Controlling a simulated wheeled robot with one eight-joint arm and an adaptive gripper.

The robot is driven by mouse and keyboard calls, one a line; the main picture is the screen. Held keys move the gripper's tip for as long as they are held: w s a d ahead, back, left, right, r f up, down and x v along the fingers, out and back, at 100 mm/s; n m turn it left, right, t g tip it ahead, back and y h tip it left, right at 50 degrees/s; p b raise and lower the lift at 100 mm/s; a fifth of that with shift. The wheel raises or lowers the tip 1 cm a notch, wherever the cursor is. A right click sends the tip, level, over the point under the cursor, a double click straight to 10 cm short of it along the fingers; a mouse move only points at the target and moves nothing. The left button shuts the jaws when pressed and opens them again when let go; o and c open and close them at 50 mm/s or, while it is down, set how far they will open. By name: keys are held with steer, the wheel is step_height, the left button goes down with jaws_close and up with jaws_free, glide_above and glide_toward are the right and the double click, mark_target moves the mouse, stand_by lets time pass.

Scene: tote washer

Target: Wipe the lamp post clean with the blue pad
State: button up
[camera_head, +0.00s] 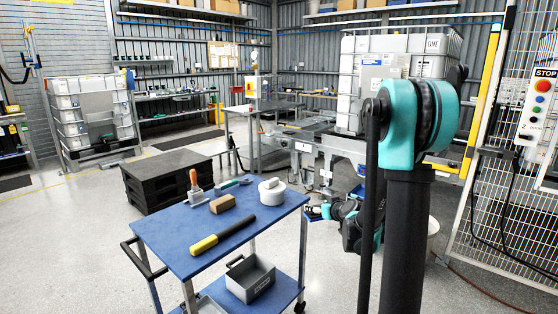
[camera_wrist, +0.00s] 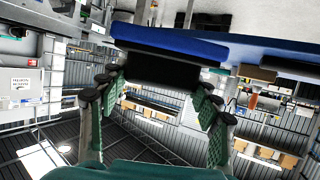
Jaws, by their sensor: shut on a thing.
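My gripper (camera_wrist: 160,76) is shut on the black backing of the blue pad (camera_wrist: 170,42). In the wrist view the pad's blue face lies beyond the fingertips, and the green ribbed fingers stand on both sides of the black part. In the head view my gripper (camera_head: 325,211) is low, just right of the blue trolley, with the pad (camera_head: 312,213) small at its tip. A slim upright with a pale lamp-like top (camera_head: 254,57) stands at the back above a yellow-edged box; I cannot tell for sure that it is the lamp post. The pad is apart from it.
The blue trolley (camera_head: 178,232) carries a yellow-and-black tool (camera_head: 222,235), a brown block (camera_head: 222,204), a white round tub (camera_head: 272,191) and hand tools. A grey bin (camera_head: 250,278) is on its lower shelf. A conveyor (camera_head: 320,146) lies behind; mesh fencing (camera_head: 505,205) is at right. Floor at left front is clear.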

steer(key=shift+s+d+m+h, duration=0.15)
steer(key=shift+s+d, duration=0.15)
steer(key=shift+d, duration=0.65)
steer(key=shift+s+d+m+h, duration=0.15)
steer(key=shift+s+d, duration=0.15)
steer(key=shift+d, duration=0.6)
